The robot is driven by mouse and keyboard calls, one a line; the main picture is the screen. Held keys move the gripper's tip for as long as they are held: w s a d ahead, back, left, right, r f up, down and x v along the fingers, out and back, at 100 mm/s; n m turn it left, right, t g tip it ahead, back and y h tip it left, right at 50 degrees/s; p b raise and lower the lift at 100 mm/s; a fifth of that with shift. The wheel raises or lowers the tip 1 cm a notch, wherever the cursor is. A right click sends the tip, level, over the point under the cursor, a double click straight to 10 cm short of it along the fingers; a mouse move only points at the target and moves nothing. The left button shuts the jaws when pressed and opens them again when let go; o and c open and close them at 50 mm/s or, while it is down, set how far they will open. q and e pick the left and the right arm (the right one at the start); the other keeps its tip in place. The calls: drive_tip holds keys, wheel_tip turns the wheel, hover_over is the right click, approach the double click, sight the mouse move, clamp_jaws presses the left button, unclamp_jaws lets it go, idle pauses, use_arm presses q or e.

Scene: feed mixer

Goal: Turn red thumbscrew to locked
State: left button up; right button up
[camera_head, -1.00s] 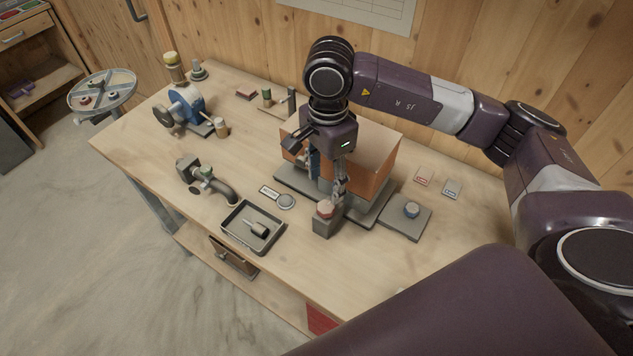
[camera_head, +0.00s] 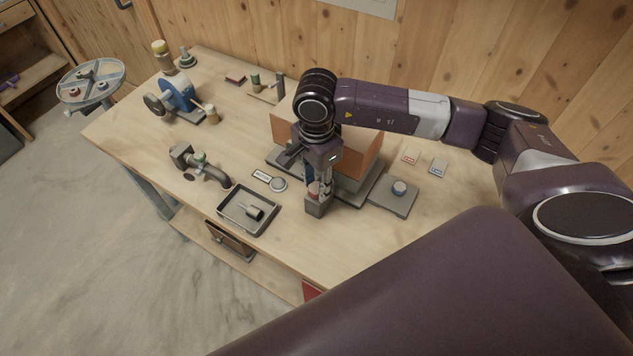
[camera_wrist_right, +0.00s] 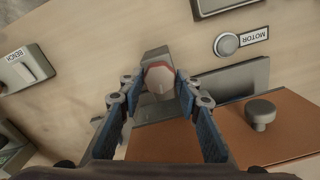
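The red thumbscrew (camera_wrist_right: 159,79) is a faceted knob with a pale top face, set on a grey block (camera_head: 317,207) at the front of the orange-panelled machine (camera_head: 360,152). In the head view my right gripper (camera_head: 319,190) points down over it and mostly hides it. In the right wrist view the two fingertips (camera_wrist_right: 160,84) stand on either side of the knob, close against its edges. I cannot tell whether they press on it. No lock marking is readable. My left gripper is not in view.
A round grey button beside a MOTOR label (camera_wrist_right: 228,44) lies left of the block in the head view. A black tray (camera_head: 248,211) holds a small part. The front right tabletop is clear.

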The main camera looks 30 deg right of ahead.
drive_tip(key=shift+c, duration=1.2)
drive_tip(key=c, duration=0.3)
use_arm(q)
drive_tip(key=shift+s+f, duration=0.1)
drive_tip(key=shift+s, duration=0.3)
use_arm(e)
drive_tip(key=shift+c, duration=0.2)
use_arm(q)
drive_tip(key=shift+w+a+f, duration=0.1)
use_arm(e)
drive_tip(key=shift+f+m+b, duration=0.2)
drive_tip(key=shift+m+b, duration=0.5)
drive_tip(key=shift+b, duration=0.2)
drive_tip(key=m+b, duration=0.8)
drive_tip(key=shift+m, duration=0.3)
use_arm(q)
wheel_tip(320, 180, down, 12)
drive_tip(key=b, duration=0.2)
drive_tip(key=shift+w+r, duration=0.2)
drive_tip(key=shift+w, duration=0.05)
use_arm(e)
drive_tip(key=shift+r+m, duration=0.2)
drive_tip(key=shift+m, duration=1.7)
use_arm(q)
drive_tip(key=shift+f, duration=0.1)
